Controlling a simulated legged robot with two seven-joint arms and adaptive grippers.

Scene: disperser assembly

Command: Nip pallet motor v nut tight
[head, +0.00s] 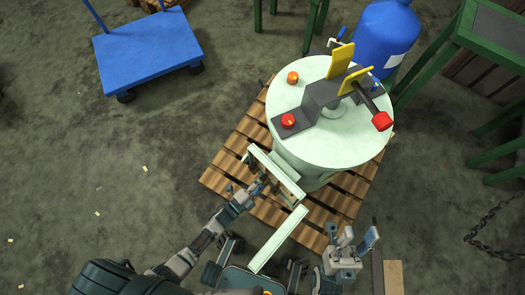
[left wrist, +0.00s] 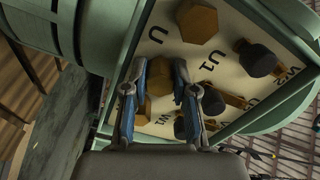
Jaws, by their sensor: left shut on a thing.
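The pale green motor (head: 318,165) stands on a wooden pallet (head: 225,176). Its open terminal box (head: 278,172) faces my left arm. In the left wrist view the box holds a cream terminal board (left wrist: 222,62) with black letters, brass hex nuts and dark-capped studs. My left gripper (left wrist: 160,88) is inside the box, its two blue-grey fingers closed around a brass nut (left wrist: 140,105); it also shows in the head view (head: 264,184). The letter beside this nut is turned and partly hidden, so U or V is unclear. My right gripper (head: 347,246) is right of the pallet, away from the box.
Another brass nut (left wrist: 197,22) and a dark-capped stud (left wrist: 256,58) sit close to my left fingers. Floor at left is mostly clear.

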